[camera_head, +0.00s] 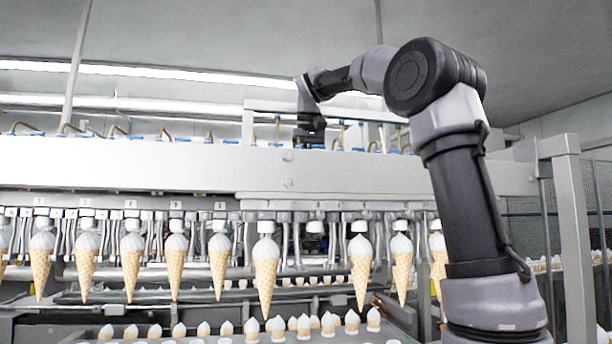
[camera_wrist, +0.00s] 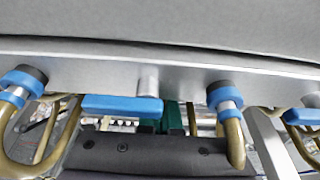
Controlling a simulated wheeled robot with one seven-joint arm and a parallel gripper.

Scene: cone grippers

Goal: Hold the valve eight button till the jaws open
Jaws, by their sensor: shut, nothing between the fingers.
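My gripper (camera_head: 312,135) is small and dark in the head view, pointing down at the top of the long white beam (camera_head: 130,165), among the blue valve parts. It is shut and empty. In the wrist view a dark bolted part across the bottom looks like my gripper's body; its fingertips do not show clearly. Just above it is a flat blue bar (camera_wrist: 121,106) under a metal rail, with a short silver cylinder (camera_wrist: 149,82) beside it. I cannot read a valve number here, nor tell whether my gripper touches anything. Below the beam, one station (camera_head: 316,227) hangs without a cone.
Ice cream cones (camera_head: 265,275) hang point down in a row under the beam. More white-topped cones (camera_head: 352,322) stand below. In the wrist view, brass hoses (camera_wrist: 236,145) with blue collars (camera_wrist: 224,95) flank the bar closely. A grey post (camera_head: 570,240) stands at right.

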